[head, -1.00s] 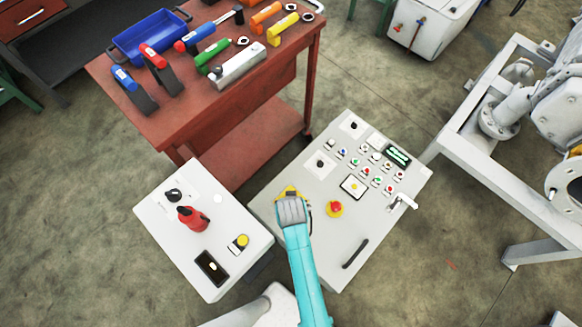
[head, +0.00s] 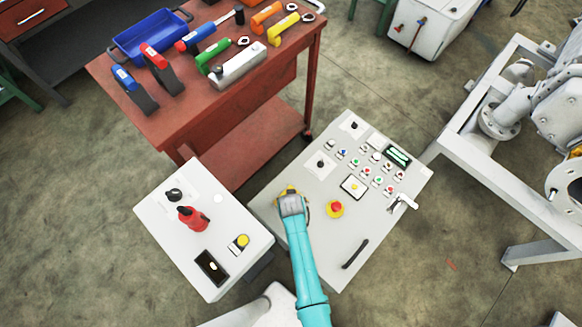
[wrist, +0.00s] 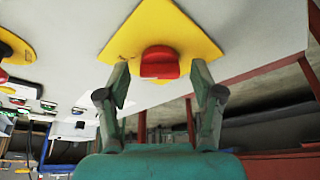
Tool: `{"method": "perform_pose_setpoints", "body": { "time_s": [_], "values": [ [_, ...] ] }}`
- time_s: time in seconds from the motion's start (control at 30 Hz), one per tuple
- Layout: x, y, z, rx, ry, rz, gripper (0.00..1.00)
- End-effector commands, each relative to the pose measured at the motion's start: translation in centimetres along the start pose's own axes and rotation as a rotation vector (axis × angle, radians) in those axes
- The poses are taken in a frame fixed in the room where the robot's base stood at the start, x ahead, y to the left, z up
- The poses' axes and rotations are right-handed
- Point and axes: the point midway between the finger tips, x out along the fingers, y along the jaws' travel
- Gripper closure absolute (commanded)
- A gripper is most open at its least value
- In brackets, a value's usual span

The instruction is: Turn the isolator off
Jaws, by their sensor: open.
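The isolator, a red knob (wrist: 160,63) on a yellow diamond plate (wrist: 163,28), is on the pale control panel's face in the wrist view. In the head view only edges of the yellow plate (head: 290,189) show around my gripper (head: 291,203); the knob is hidden. In the wrist view my gripper (wrist: 160,88) is open, with one finger on each side of the knob. The fingers look apart from the knob, with nothing held. Whether the fingertips touch the plate I cannot tell.
The control panel (head: 300,225) also carries a red emergency button on yellow (head: 335,208), several small buttons and a black handle (head: 355,253). A white box (head: 160,215) with a red handle (head: 192,218) stands left. A red tool table (head: 160,125) is behind.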

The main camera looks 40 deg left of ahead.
Motion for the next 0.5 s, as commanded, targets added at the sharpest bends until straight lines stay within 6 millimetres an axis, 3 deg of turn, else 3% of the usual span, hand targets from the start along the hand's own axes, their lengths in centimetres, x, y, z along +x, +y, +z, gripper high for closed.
{"method": "perform_pose_setpoints", "body": {
  "time_s": [0.13,0.37,0.5],
  "values": [
    [-0.02,0.01,0.0,0.0,0.0,0.0,0.36],
    [-0.02,0.01,0.01,0.0,0.0,0.0,0.93],
    [-0.02,0.01,0.03,-0.001,0.0,0.0,0.93]
  ]
}}
